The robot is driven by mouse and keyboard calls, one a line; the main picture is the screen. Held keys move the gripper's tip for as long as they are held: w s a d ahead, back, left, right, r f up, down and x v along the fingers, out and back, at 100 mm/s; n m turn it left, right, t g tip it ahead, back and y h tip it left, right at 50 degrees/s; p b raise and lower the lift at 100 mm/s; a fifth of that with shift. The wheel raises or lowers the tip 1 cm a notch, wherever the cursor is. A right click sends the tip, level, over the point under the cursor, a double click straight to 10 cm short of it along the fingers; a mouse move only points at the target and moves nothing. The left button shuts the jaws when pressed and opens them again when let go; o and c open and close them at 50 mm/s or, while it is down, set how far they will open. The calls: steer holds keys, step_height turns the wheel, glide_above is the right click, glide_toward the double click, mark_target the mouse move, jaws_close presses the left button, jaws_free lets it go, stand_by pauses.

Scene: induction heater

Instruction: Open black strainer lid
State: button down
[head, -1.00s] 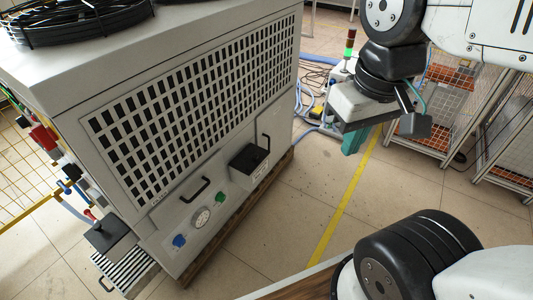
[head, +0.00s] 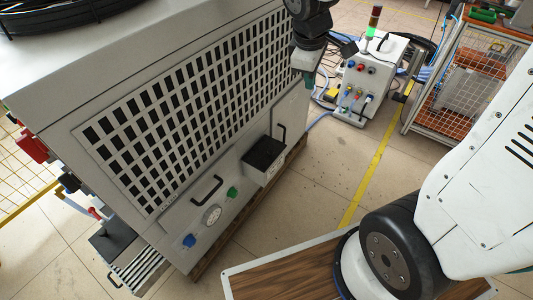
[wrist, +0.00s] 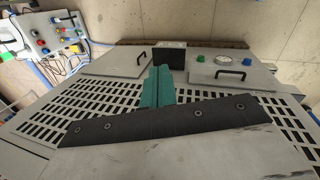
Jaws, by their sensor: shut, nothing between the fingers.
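A small light box with a black lid (head: 264,152) juts from the lower front panel of the big grey machine; its lid looks closed. It also shows in the wrist view (wrist: 171,58), just beyond the fingertips. Another box with a dark top (head: 112,238) sits low at the machine's left side. I cannot tell for certain which is the strainer. My gripper (head: 309,82) has teal fingers, shut and empty, above and behind the front box, near the grille's right end. The fingers show together in the wrist view (wrist: 161,70). The gap to the lid is unclear.
The grey machine (head: 60,100) with its grille fills the left. Handles (head: 207,189), a gauge (head: 212,214) and knobs sit on its lower panel. A control cabinet (head: 366,75) with cables stands behind, a wire-mesh rack (head: 465,80) at right.

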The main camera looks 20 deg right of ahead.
steer(key=w+f+n, duration=0.4)
steer(key=w+f, duration=0.3)
steer(key=n+y, duration=0.1)
steer(key=n, duration=1)
glide_above(266, 157)
steer(key=s+a, duration=0.1)
steer(key=s, duration=0.2)
step_height(266, 157, down, 29)
steer(key=f, duration=0.3)
steer(key=w+f, duration=0.1)
steer(key=f, duration=0.2)
steer(key=w+f, duration=0.1)
steer(key=f, duration=0.2)
steer(key=shift+d+f, duration=0.25)
steer(key=shift+d, duration=0.15)
steer(key=shift+w+a+r, duration=0.1)
steer(key=shift+r, duration=0.05)
